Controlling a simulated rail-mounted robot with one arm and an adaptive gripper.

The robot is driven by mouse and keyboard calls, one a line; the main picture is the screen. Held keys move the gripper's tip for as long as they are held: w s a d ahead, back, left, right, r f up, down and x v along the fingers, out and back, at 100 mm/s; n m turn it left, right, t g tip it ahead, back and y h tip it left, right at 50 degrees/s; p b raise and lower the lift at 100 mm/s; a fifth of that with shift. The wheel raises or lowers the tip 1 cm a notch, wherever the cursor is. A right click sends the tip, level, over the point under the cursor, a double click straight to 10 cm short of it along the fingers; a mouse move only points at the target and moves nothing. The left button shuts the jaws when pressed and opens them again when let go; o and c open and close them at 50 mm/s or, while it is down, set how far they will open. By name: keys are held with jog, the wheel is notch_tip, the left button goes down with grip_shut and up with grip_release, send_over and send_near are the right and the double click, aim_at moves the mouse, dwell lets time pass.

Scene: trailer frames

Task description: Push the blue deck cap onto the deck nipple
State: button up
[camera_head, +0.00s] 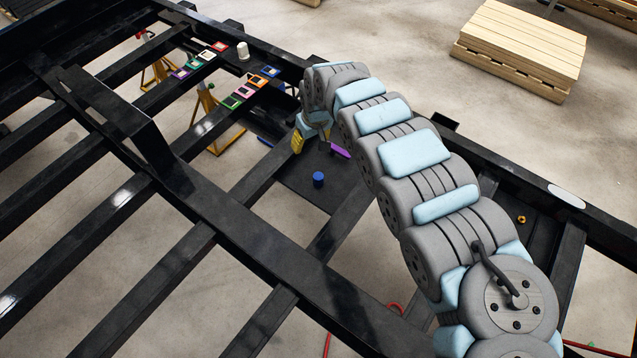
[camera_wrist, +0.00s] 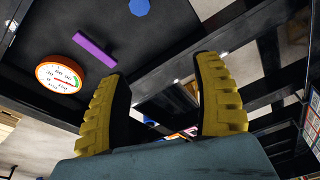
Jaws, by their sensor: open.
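The blue deck cap (camera_head: 318,179) stands upright on a dark plate (camera_head: 296,188) between the frame beams. It also shows at the top edge of the wrist view (camera_wrist: 139,7), partly cut off. I cannot make out the deck nipple, nor whether the cap sits on anything but the plate. My gripper (camera_head: 298,142) is above and behind the cap in the head view, apart from it. In the wrist view, the yellow ribbed fingers of my gripper (camera_wrist: 160,75) are wide apart with nothing between them.
A purple bar (camera_head: 340,150) lies near the cap, and a round orange-rimmed gauge (camera_wrist: 61,77) is beside it. Coloured square frames (camera_head: 243,92) and a white cylinder (camera_head: 243,51) stand farther back. Black beams (camera_head: 240,222) surround the plate, with open gaps between them.

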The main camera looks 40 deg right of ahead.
jog(key=shift+g, duration=0.6)
jog(key=s, duration=0.2)
jog(key=s+d, duration=0.1)
jog(key=s, duration=0.1)
jog(key=shift+d+f, duration=0.1)
jog(key=shift+f, duration=0.2)
jog(key=b, duration=0.2)
send_over(319, 176)
jog(key=f, duration=1.1)
jog(key=shift+s, duration=0.25)
jog(key=shift+f, duration=0.55)
